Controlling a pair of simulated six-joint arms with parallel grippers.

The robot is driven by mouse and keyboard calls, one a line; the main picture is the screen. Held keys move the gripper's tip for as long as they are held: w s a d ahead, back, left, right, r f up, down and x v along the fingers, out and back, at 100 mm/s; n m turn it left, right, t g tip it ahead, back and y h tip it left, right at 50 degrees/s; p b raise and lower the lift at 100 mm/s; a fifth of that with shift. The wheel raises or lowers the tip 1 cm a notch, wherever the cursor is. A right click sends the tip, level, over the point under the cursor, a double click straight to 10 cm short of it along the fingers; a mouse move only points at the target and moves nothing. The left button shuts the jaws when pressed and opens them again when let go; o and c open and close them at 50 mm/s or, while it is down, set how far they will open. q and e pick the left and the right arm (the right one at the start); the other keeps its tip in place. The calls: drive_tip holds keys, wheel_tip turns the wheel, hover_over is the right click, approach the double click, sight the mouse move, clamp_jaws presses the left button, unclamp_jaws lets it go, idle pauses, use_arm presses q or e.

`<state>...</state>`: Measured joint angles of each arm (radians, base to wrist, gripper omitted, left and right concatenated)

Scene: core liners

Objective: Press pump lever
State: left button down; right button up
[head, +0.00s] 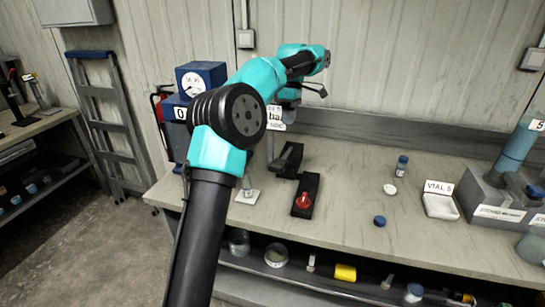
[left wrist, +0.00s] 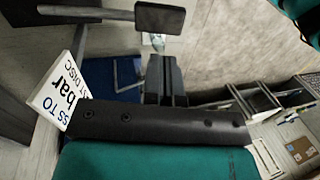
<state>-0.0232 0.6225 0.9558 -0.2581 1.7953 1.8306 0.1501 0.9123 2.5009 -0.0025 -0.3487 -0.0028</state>
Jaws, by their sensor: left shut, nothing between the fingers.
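The pump lever (head: 287,158) is a dark flat pad on a grey rod, above the bench at centre. In the left wrist view the lever pad (left wrist: 159,18) lies just beyond my fingertips, with a gap between them in the picture. My left gripper (left wrist: 165,62) is shut and empty. In the head view my left gripper (head: 289,104) is above and behind the lever, partly hidden by my wrist. A white sign reading "bar" (head: 275,118) stands near the lever, partly covered by my arm. A blue gauge box (head: 201,78) stands left of my arm. My right gripper is not in view.
A red knob on a black base (head: 303,201) sits in front of the lever. A small vial (head: 401,165), a blue cap (head: 380,221) and a white "VIAL 5" tray (head: 440,204) are to the right. A grey rack (head: 495,196) stands far right. The bench middle is mostly clear.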

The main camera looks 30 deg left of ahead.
sight(278, 163)
use_arm(q)
drive_tip(key=shift+s+a+r+n, duration=0.2)
drive_tip(key=shift+s+a+r, duration=0.1)
drive_tip(key=shift+a, duration=0.2)
drive_tip(key=shift+s+a+r+n, duration=0.15)
drive_tip(key=shift+a+r+n, duration=0.1)
drive_tip(key=shift+a, duration=0.2)
drive_tip(key=shift+f, duration=0.1)
drive_tip(key=x, duration=1.4)
drive_tip(key=shift+s, duration=0.2)
